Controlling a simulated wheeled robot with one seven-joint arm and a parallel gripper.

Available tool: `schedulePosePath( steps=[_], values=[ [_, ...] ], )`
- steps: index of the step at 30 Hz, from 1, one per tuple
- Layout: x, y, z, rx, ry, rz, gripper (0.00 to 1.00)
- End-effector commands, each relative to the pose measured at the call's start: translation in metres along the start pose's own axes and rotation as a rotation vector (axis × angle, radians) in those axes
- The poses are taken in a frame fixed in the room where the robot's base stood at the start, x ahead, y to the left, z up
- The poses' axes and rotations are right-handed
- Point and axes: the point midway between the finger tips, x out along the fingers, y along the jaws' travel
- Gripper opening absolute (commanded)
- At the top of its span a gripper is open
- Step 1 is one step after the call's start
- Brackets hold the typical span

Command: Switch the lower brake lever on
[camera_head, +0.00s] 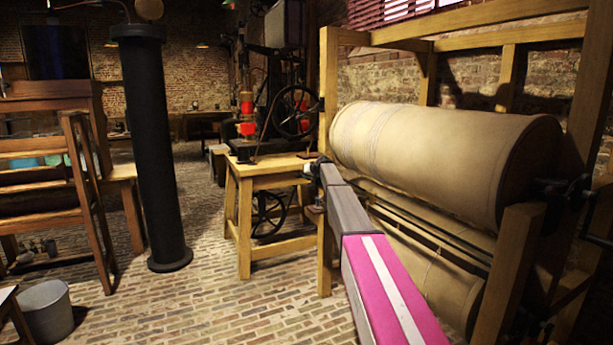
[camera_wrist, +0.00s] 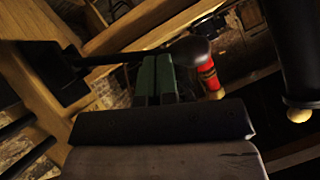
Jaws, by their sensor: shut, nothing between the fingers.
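In the wrist view, a dark lever (camera_wrist: 125,55) runs from a black bracket (camera_wrist: 62,75) on a wooden post at left to a rounded dark knob (camera_wrist: 190,50). I cannot tell whether it is the lower brake lever or whether it is on. My gripper (camera_wrist: 156,62) has green fingers that are shut and empty. Their tips are close to the lever's rod, left of the knob; contact cannot be told. In the head view, my arm reaches to the wooden frame post, and the fingers are too small to make out.
A large tan roller (camera_head: 430,150) sits in a wooden frame (camera_head: 328,120), with another roller (camera_head: 440,280) below. A wooden table (camera_head: 262,170) with a red-and-brass device stands behind. A black column (camera_head: 150,150) and a bucket (camera_head: 47,310) are at left. The brick floor between is clear.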

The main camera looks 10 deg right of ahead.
Motion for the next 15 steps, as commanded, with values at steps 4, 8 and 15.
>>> schedulePosePath(
  steps=[4,8,15],
  values=[
    [0.004,-0.003,0.008,-0.058,-0.001,0.038,0.00],
    [0.010,-0.005,0.017,-0.138,-0.002,0.091,0.00],
    [0.024,-0.005,0.036,-0.327,-0.001,0.217,0.00]
  ],
)
